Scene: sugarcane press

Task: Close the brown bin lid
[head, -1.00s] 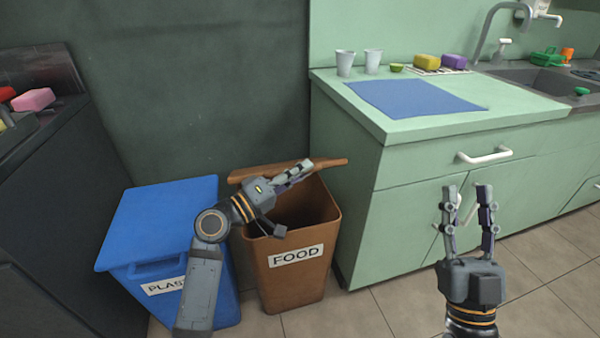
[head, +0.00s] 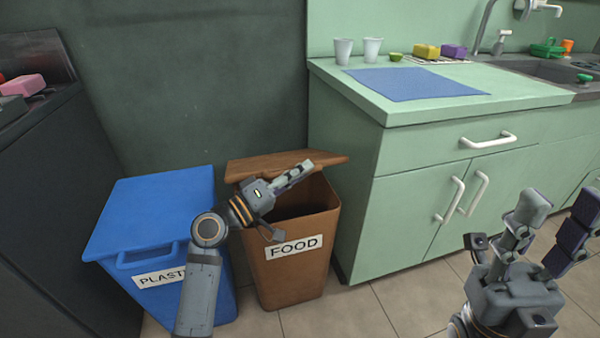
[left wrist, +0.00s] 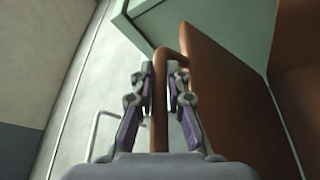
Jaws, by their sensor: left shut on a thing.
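The brown bin (head: 292,270), labelled FOOD, stands on the floor beside the green cabinet. Its brown lid (head: 262,165) is partly open, tilted up over the dark opening. My left gripper (head: 300,172) is at the lid's front right side. In the left wrist view my left gripper (left wrist: 160,85) is shut on a thin brown bar (left wrist: 160,110) of the lid, with the broad brown panel right of it. My right gripper (head: 560,215) is open and empty, in front of the cabinet at the right.
A blue bin (head: 150,215) labelled PLASTIC, its lid down, stands just left of the brown bin. The green cabinet (head: 350,190) closely bounds the right side. A dark counter (head: 60,190) is at far left. Tiled floor (head: 370,310) in front is clear.

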